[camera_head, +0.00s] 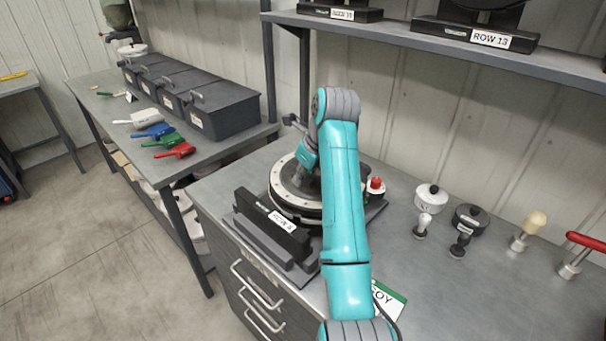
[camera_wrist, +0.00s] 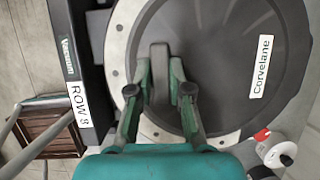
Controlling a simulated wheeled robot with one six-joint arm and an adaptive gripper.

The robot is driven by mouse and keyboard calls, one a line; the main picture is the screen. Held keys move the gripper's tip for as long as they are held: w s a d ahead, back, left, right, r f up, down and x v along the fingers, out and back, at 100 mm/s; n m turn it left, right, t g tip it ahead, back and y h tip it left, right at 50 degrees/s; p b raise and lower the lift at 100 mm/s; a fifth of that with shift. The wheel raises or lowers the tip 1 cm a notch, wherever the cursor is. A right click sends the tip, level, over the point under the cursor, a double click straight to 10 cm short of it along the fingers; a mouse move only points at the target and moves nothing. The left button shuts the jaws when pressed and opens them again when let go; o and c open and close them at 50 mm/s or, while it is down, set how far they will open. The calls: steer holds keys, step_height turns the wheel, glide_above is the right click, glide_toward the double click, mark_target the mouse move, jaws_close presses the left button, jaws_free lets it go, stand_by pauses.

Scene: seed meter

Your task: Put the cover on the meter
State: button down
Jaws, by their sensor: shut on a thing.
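The meter (camera_head: 280,190) stands on the bench in the head view, with a pale ring with holes and a dark front block labelled ROW. The pale ring also shows in the wrist view (camera_wrist: 119,55). The cover (camera_wrist: 220,60) is a dark round disc marked Corvelane, lying over the ring's opening in the wrist view. The ring shows past its left and lower edges. My gripper (camera_wrist: 160,78) is shut on the cover's raised grip. My arm hides much of the meter in the head view. I cannot tell whether the cover is fully seated.
A red knob (camera_head: 375,184) sits right of the meter. White (camera_head: 431,197) and black (camera_head: 470,218) lidded pots, small handled tools and a green-edged card (camera_head: 390,300) lie to the right. A shelf (camera_head: 400,32) hangs behind. Dark bins (camera_head: 220,105) and coloured scoops stand on the left bench.

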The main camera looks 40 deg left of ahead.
steer(key=shift+f, duration=0.4)
stand_by(1.1)
steer(key=c, duration=1)
jaws_free()
steer(key=shift+c, duration=0.4)
steer(key=shift+r, duration=4.75)
